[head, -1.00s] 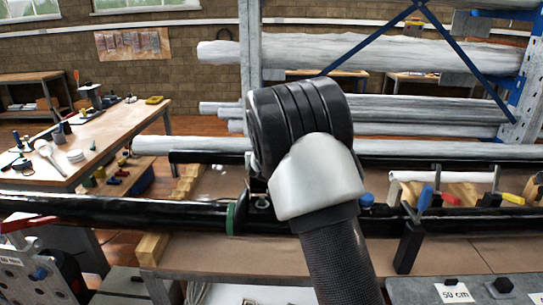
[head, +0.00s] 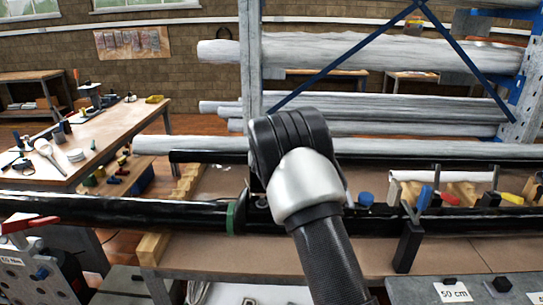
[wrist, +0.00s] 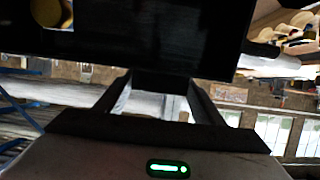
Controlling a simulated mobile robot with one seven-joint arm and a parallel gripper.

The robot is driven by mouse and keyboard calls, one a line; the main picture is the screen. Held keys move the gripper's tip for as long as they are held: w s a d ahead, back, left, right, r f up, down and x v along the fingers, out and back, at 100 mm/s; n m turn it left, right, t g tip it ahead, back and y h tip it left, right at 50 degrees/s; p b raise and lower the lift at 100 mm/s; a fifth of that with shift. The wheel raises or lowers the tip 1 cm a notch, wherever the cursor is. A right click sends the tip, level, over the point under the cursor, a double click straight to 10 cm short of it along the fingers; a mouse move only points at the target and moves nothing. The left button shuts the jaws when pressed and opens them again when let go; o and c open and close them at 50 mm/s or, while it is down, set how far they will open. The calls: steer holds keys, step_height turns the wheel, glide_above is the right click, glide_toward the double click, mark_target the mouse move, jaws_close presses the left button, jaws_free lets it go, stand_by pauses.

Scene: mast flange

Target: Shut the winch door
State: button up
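I cannot make out a winch door for certain in either view. In the wrist view, a large flat black panel (wrist: 130,42) fills the upper part, very close to my gripper (wrist: 161,84). The two fingers stand apart, with a dark block between their tips at the panel's lower edge. I cannot tell whether the fingers touch or grip that block. In the head view my own arm hides the gripper and whatever is in front of it.
A long black tube (head: 120,212) with a green band lies across the bench (head: 330,254). Wooden blocks (head: 152,247) and clamps with red (head: 30,224) and blue handles stand along it. A rack with wrapped tubes (head: 370,56) stands behind. A tool table (head: 95,140) is at left.

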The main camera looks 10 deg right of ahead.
steer(key=c, duration=0.4)
steer(key=shift+c, duration=0.2)
steer(key=shift+s+b, duration=0.1)
steer(key=shift+b, duration=0.55)
